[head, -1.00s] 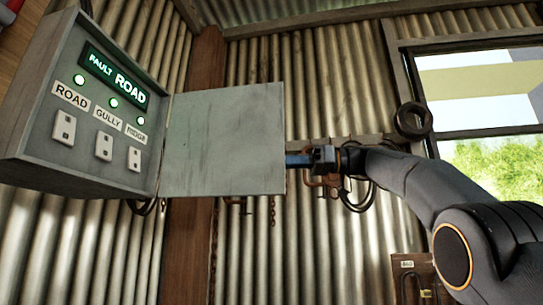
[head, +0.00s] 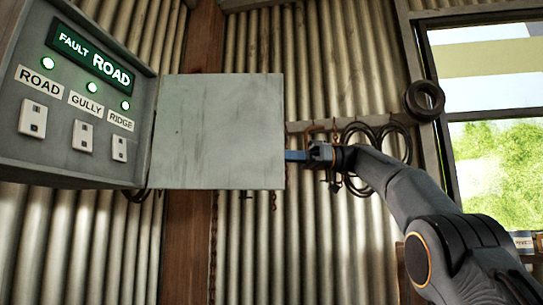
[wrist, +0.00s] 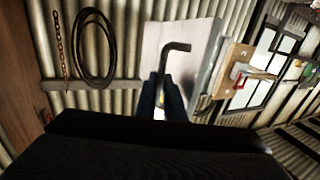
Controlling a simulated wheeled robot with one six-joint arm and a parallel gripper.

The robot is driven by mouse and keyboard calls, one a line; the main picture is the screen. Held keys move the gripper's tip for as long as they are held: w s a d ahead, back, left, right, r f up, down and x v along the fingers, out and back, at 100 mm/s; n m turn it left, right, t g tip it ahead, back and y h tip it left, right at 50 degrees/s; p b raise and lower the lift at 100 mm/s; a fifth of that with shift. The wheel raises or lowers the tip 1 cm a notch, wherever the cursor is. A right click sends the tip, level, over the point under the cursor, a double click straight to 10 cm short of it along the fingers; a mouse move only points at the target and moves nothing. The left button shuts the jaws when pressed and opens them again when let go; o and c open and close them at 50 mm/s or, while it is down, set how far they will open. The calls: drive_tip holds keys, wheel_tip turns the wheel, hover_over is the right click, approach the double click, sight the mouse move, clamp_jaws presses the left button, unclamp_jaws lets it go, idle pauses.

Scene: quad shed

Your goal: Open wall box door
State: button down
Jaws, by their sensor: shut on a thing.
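The grey wall box (head: 75,150) is at the left of the head view, with a lit FAULT ROAD sign, green lights and labelled switches. Its pale grey door (head: 218,130) stands wide open, swung out to the right of the box. My gripper (head: 297,156) is at the door's free right edge, blue fingers against it. In the wrist view, my gripper (wrist: 162,100) is shut on a dark bent handle (wrist: 176,48), which stands out in front of a pale panel. The exact grip on the handle is hidden between the fingers.
A wooden post (head: 188,245) stands behind the door against corrugated walls. Coiled cables (head: 385,145) and a black ring (head: 425,99) hang at the right, beside a window (head: 490,120). A board with a red clamp (wrist: 240,78) shows in the wrist view.

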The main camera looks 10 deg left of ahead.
drive_tip(key=shift+f, duration=0.25)
drive_tip(key=c, duration=1.8)
unclamp_jaws()
drive_tip(key=shift+w+a, duration=0.1)
drive_tip(key=shift+a, duration=0.1)
drive_tip(key=shift+c, duration=0.2)
drive_tip(key=shift+d+r, duration=0.1)
drive_tip(key=p+v, duration=0.3)
drive_tip(key=v, duration=0.4)
drive_tip(key=shift+d+p, duration=0.35)
drive_tip(key=shift+p, duration=0.05)
